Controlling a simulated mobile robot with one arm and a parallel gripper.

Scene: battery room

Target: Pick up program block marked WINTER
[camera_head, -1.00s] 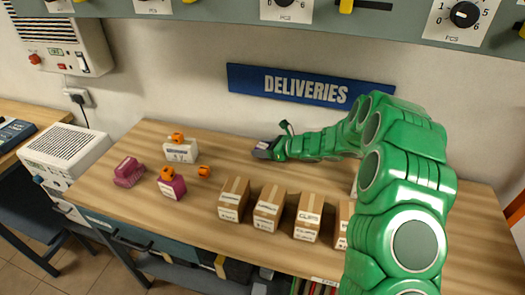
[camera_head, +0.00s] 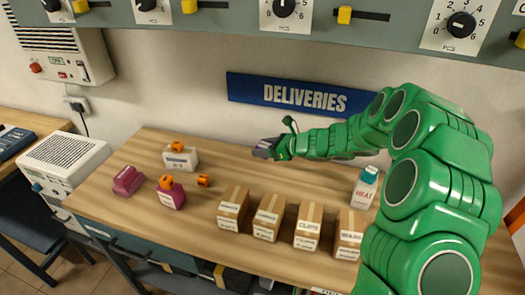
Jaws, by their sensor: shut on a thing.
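My gripper (camera_head: 270,149) is at the end of the green arm, above the back of the wooden workbench (camera_head: 305,186), below the DELIVERIES sign. It is shut on a small purple-grey block (camera_head: 263,147). The marking on this block is too small to read, so I cannot tell if it says WINTER. The fingers are small and dark and hide part of the block.
To the left are a white block (camera_head: 181,160) and a purple block (camera_head: 171,196), each topped with orange, a pink block (camera_head: 128,180) and an orange piece (camera_head: 203,181). Several cartons (camera_head: 268,217) line the front. A HEAT bottle (camera_head: 364,187) stands near my arm.

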